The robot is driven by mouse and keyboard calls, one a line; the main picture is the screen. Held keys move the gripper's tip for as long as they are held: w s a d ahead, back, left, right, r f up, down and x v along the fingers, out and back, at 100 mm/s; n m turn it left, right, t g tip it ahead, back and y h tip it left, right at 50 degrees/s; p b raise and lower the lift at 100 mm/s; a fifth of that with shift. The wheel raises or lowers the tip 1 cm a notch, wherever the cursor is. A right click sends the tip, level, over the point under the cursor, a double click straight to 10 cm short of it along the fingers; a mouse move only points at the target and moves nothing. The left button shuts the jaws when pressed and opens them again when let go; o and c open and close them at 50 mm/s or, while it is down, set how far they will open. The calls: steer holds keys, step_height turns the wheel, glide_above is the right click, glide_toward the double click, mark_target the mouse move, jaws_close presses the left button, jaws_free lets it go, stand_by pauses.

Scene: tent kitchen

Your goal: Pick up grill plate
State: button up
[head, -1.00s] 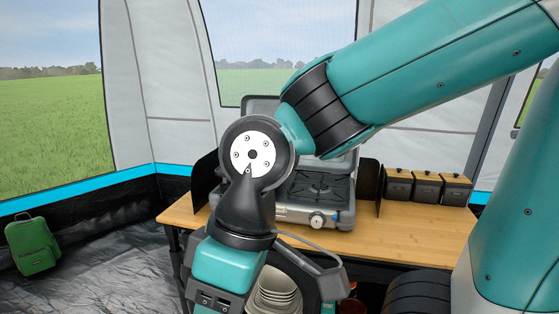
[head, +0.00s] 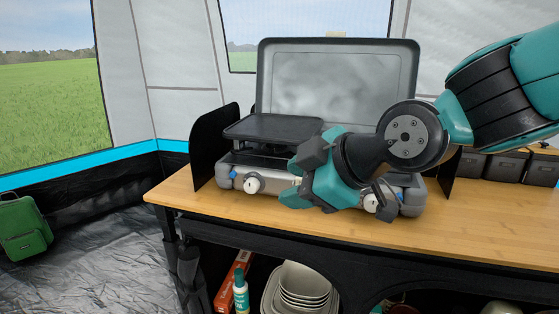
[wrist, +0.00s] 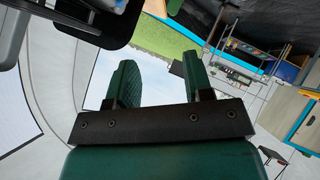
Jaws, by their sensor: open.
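The grill plate (head: 272,128) is a flat dark rectangular plate with a raised rim. In the head view it lies level on the left side of the camping stove (head: 232,178). My gripper (head: 302,182) is in front of the stove, to the right of the plate and a little lower, and apart from it. In the wrist view its two green fingers (wrist: 158,65) are spread with nothing between them. A dark rounded corner (wrist: 122,25) at the top of that view looks like the plate. My wrist hides much of the stove's right side.
The stove's grey lid (head: 338,75) stands open behind. A black wind screen (head: 208,150) is close on the plate's left. Dark boxes (head: 505,166) stand on the right. Wooden table top (head: 250,215) in front is clear. Stacked bowls (head: 305,285) are below.

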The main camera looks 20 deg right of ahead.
steer(key=w+d+f+n+t+h+b, duration=0.2)
steer(key=w+d+f+n+t+b, duration=0.1)
steer(key=w+d+n+t+b, duration=0.35)
steer(key=t+p, duration=0.2)
steer(key=p, duration=0.9)
glide_toward(271, 141)
steer(key=w+p, duration=0.2)
steer(key=w+a+p, duration=0.1)
steer(key=w, duration=0.1)
steer(key=shift+w+p, duration=0.3)
steer(key=shift+p, duration=0.1)
steer(key=w+p, duration=0.2)
steer(key=p, duration=0.1)
steer(key=w+r+p, duration=0.1)
steer(key=w+p, duration=0.1)
steer(key=shift+a, duration=0.35)
steer(key=shift+w+a+f+p, duration=0.1)
steer(key=shift+w+f+p, duration=0.05)
steer(key=shift+w+p, duration=0.2)
steer(key=shift+w+f, duration=0.25)
